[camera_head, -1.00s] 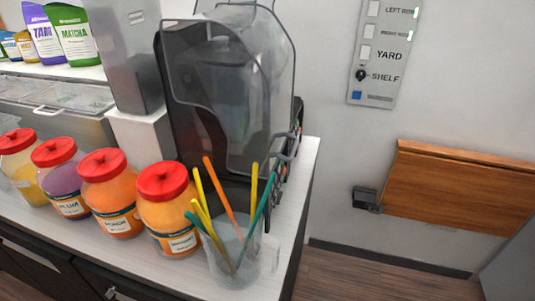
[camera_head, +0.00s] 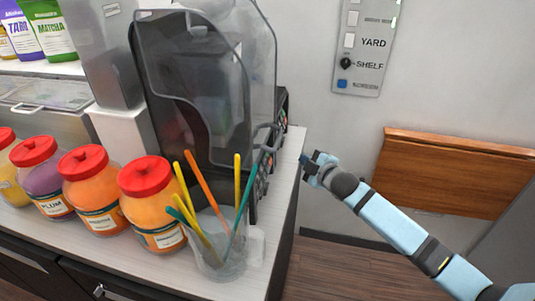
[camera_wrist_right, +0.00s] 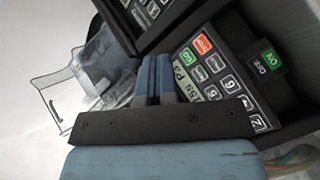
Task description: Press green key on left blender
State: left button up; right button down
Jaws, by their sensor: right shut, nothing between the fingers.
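Two blenders with clear grey hoods stand at the counter's end in the head view; the near hood (camera_head: 190,105) partly covers the far one (camera_head: 258,70). Their key panels face right and show only edge-on there. In the right wrist view, a black key panel (camera_wrist_right: 222,80) has a green key (camera_wrist_right: 186,56) beside an orange key (camera_wrist_right: 203,44) and white number keys. I cannot tell which blender this panel belongs to. My right gripper (camera_head: 310,165) is shut and empty, right of the counter edge. Its blue fingertips (camera_wrist_right: 158,62) appear just left of the green key; contact is unclear. My left gripper is out of view.
A second key panel (camera_wrist_right: 142,10) shows at the wrist view's top, and a green ON/OFF switch (camera_wrist_right: 268,62) at right. A cup of coloured straws (camera_head: 218,245) and several red-lidded jars (camera_head: 150,205) stand on the counter. A wooden folding shelf (camera_head: 460,170) is on the wall.

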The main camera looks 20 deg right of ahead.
aim_at(267, 153)
jog(key=shift+w+d+r, duration=0.35)
jog(key=shift+r, duration=0.15)
jog(key=shift+w+d+r, duration=0.3)
jog(key=shift+w+r, duration=0.05)
jog(key=shift+r, duration=0.15)
jog(key=w+a+f+b, duration=0.2)
jog(key=w+a+b, duration=0.2)
jog(key=w+a, duration=0.1)
jog(key=shift+a+f, duration=0.4)
jog(key=shift+a, duration=0.45)
jog(key=shift+w+a, duration=0.1)
dwell(1.1)
jog(key=shift+w+a+f, duration=0.15)
jog(key=shift+a, duration=0.1)
